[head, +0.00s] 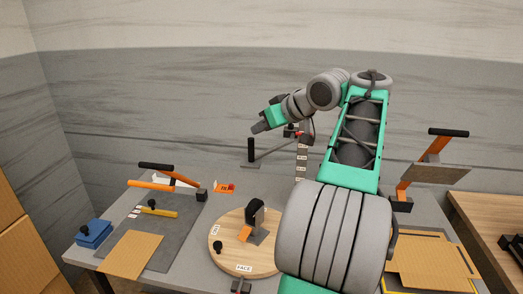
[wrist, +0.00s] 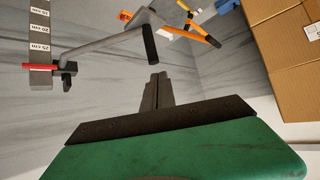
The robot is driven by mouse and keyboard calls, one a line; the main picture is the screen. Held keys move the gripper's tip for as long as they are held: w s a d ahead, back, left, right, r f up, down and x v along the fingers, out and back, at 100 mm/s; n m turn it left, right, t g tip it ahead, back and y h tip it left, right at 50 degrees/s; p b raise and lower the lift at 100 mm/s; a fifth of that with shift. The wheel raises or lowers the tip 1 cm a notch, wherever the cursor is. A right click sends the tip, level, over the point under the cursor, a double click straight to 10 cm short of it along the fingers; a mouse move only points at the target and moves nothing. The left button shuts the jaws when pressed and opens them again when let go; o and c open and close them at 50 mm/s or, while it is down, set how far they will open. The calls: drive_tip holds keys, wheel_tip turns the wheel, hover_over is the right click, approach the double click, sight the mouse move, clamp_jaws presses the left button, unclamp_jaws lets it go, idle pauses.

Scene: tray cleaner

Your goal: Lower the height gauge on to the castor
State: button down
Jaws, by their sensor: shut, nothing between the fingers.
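The height gauge is an upright grey scale (head: 301,165) with cm labels, behind the turntable. A slider with a red part (wrist: 42,67) sits on it, and a grey arm (wrist: 105,45) runs from it to a black upright handle (head: 250,150). The handle also shows in the wrist view (wrist: 150,44). The castor (head: 256,213), with a black wheel and an orange part, stands on a round wooden turntable (head: 222,257). My gripper (head: 259,128) is shut and empty, near the black handle but apart from it. Its closed fingers show in the wrist view (wrist: 158,77).
A grey mat (head: 165,237) with orange-handled tools lies at left, near a blue block (head: 93,233) and a cardboard piece (head: 131,255). An orange card (head: 224,187) stands behind the turntable. A black-handled orange lever (head: 436,148) and cardboard sheets (head: 430,262) are at right.

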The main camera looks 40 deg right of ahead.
drive_tip(key=s+d, duration=0.3)
drive_tip(key=d, duration=0.1)
hover_over(261, 159)
drive_tip(key=f, duration=0.4)
drive_tip(key=shift+w+a+f, duration=0.2)
drive_tip(key=shift+w+f, duration=0.05)
drive_tip(key=shift+w, duration=0.15)
drive_tip(key=f, duration=0.3)
drive_tip(key=shift+s+d+f, duration=0.1)
drive_tip(key=shift+s+f, duration=0.1)
drive_tip(key=shift+s, duration=0.2)
drive_tip(key=shift+s+f, duration=0.1)
drive_tip(key=shift+f, duration=0.3)
drive_tip(key=shift+f, duration=0.1)
wheel_tip(261, 159, down, 15)
drive_tip(key=b, duration=1.2)
drive_tip(key=shift+f, duration=0.15)
